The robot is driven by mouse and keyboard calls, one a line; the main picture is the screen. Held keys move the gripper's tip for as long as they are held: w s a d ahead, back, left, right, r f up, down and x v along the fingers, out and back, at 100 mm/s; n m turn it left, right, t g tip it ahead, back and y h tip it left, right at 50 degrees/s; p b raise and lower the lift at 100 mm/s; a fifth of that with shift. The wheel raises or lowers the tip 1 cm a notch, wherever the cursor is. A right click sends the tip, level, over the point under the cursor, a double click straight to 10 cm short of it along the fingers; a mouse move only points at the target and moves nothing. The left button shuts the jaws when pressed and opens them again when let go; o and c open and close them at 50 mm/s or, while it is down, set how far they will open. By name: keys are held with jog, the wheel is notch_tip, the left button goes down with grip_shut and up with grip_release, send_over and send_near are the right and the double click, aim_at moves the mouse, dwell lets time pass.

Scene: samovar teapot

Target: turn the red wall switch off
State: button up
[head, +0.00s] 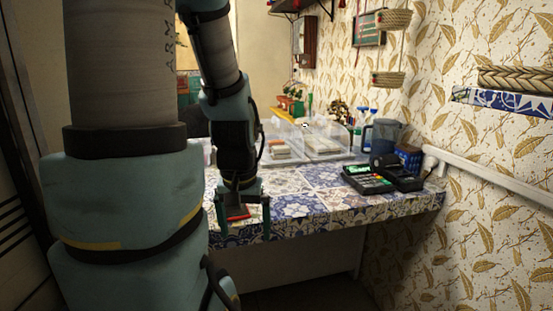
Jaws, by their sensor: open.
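I cannot make out a red wall switch for certain in the head view. My gripper (243,229) hangs pointing down at the front edge of the tiled counter (305,205), left of the picture's middle. Its two fingers are apart. A small flat red patch (237,213) shows between the fingers; I cannot tell whether it is part of my gripper or something behind it. My arm hides much of the left side of the view.
A black card terminal (368,180) sits at the counter's right, by a grey-blue jug (382,137). Clear bins (322,147) stand behind. A white rail (490,180) runs along the patterned right wall, below a braided shelf (515,80). Floor in front is dark.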

notch_tip(320, 180, up, 10)
jog(key=p, duration=0.7)
jog(key=shift+f, duration=0.2)
